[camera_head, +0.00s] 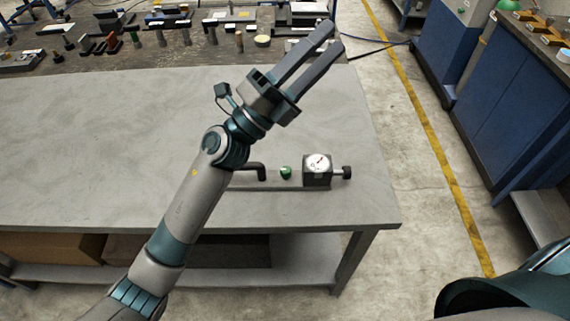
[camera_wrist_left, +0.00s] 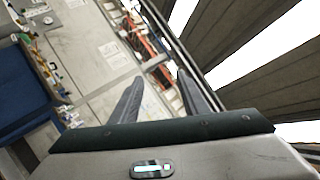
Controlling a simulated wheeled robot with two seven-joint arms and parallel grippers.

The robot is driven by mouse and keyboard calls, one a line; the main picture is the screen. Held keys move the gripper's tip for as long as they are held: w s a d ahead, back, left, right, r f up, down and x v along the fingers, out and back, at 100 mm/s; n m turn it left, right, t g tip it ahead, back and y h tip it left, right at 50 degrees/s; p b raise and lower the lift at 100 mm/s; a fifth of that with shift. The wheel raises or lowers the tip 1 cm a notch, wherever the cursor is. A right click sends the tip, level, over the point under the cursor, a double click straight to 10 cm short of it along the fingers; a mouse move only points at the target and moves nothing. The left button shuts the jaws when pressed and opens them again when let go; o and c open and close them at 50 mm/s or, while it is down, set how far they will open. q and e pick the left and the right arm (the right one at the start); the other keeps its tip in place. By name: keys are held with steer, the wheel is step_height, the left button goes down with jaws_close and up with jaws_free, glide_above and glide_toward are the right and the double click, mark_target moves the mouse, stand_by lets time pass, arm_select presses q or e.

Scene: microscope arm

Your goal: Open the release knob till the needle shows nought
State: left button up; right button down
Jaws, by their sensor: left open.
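A small dark gauge block (camera_head: 317,178) with a white round dial (camera_head: 318,163) stands near the front right of the grey table. A dark needle shows on the dial, but its reading is too small to tell. A black knob (camera_head: 347,172) sticks out from the block's right side. A green knob-like part (camera_head: 285,172) sits left of the block; which of the two is the release knob I cannot tell. My left gripper (camera_head: 333,37) is open and empty, raised above the table and well apart from the gauge. My right gripper is out of view.
A black bent handle (camera_head: 258,170) stands left of the green part, partly behind my left arm. Several tools and small parts crowd the far bench (camera_head: 110,50). The grey table (camera_head: 90,150) is bare on its left. A blue cabinet (camera_head: 515,120) stands right, across the floor.

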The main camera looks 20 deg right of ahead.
arm_select(q)
steer(key=s+d+f+m+g+y, duration=0.4)
steer(key=s+d+m+g+y, duration=0.35)
steer(key=m+g, duration=0.5)
step_height(320, 180, down, 10)
steer(key=d+m+t+y, duration=0.2)
steer(key=m+y, duration=0.3)
steer(key=y, duration=0.2)
steer(key=w+a+f+t+y, duration=0.3)
steer(key=w+a+t+y, duration=0.2)
steer(key=w+a+y, duration=0.5)
steer(key=w+a, duration=0.3)
steer(key=a, duration=0.1)
steer(key=shift+a+f+m+t, duration=0.15)
steer(key=shift+f+m+t, duration=0.2)
steer(key=shift+s+f, duration=0.1)
